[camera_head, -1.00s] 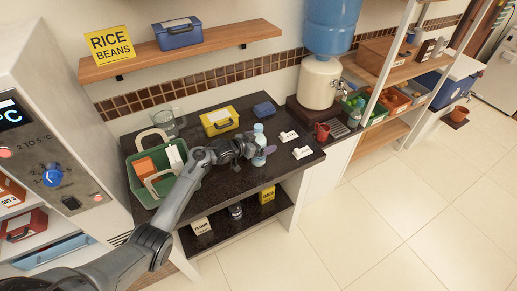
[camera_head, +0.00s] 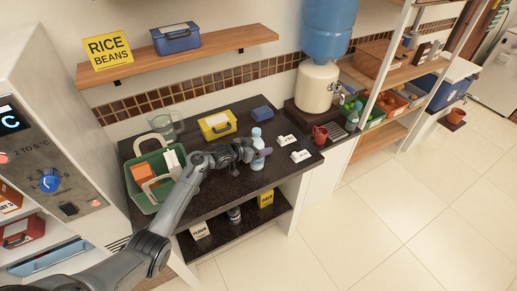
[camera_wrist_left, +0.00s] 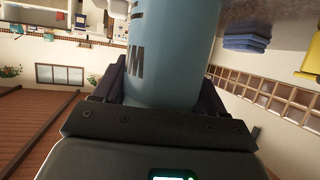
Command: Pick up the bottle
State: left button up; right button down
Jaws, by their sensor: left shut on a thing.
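My right gripper is not in view.
White labelled blocks (camera_head: 300,156) and a red mug (camera_head: 320,134) stand right of the bottle. A shelf (camera_head: 190,53) hangs above.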

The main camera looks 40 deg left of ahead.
aim_at(260, 137)
pick_arm(q)
notch_tip(260, 137, up, 4)
jog(key=shift+r, duration=0.25)
jog(key=s+d+r, duration=0.2)
jog(key=d+r, duration=0.4)
jog(key=d, duration=0.4)
jog(key=s+d+f, duration=1.1)
jog(key=s+d, duration=0.1)
jog(key=d, duration=0.1)
jog(key=s+a+r+n+y+p, duration=0.1)
jog(key=s+r+p, duration=0.3)
jog(key=r+p, duration=0.7)
jog(key=s+r+n+y+p, duration=0.1)
jog(key=s+r+p, duration=0.4)
jog(key=r+p, duration=0.6)
jog(key=shift+s+a+r+y+p, duration=0.15)
jog(key=shift+a+r+y+p, duration=0.2)
jog(key=shift+p, duration=0.2)
jog(key=shift+f, duration=0.15)
